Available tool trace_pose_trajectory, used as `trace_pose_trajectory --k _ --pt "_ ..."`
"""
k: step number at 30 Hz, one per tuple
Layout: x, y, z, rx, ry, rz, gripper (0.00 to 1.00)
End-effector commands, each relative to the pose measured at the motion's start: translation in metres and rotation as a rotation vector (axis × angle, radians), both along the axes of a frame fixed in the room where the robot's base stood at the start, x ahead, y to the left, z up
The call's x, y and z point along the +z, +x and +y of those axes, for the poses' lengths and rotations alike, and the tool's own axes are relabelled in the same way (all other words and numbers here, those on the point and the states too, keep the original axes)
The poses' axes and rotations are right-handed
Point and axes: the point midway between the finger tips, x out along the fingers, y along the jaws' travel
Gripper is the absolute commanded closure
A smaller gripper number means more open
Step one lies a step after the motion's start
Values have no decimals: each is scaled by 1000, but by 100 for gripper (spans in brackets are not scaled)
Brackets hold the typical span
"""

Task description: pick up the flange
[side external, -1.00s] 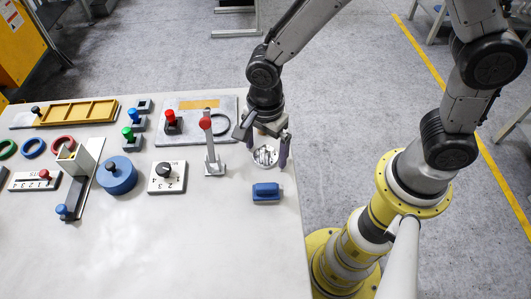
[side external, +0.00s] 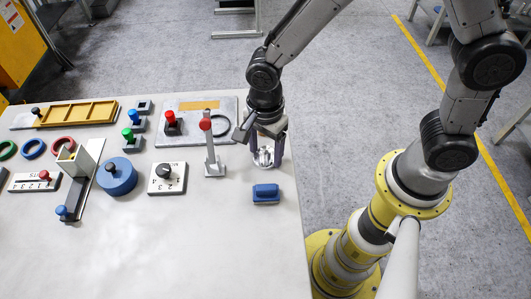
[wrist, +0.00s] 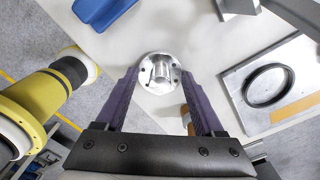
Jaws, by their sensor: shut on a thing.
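The flange (side external: 264,157) is a shiny silver metal disc with small holes and a raised hub, at the right part of the white table. It also shows in the wrist view (wrist: 159,75), between the tips of the purple fingers. My gripper (side external: 266,162) points down over it and is shut on the flange, one finger at each side. In the wrist view my gripper (wrist: 160,78) has its fingertips against the flange's rim. The flange appears to be at or very near the table top; I cannot tell if there is a gap.
A blue block (side external: 266,193) lies just in front of the flange. A red-knobbed lever (side external: 211,155) stands close on the left. Behind is a grey plate with a black ring (side external: 220,125). The table's right edge is close. The front middle of the table is clear.

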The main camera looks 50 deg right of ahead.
Motion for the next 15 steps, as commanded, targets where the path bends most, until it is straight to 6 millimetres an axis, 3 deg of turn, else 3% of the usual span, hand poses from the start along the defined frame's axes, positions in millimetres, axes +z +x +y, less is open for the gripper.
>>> trace_pose_trajectory --k 8,15 --pt "8 1 1 0 2 -4 100" --pt "41 -4 -2 0 4 -7 100"
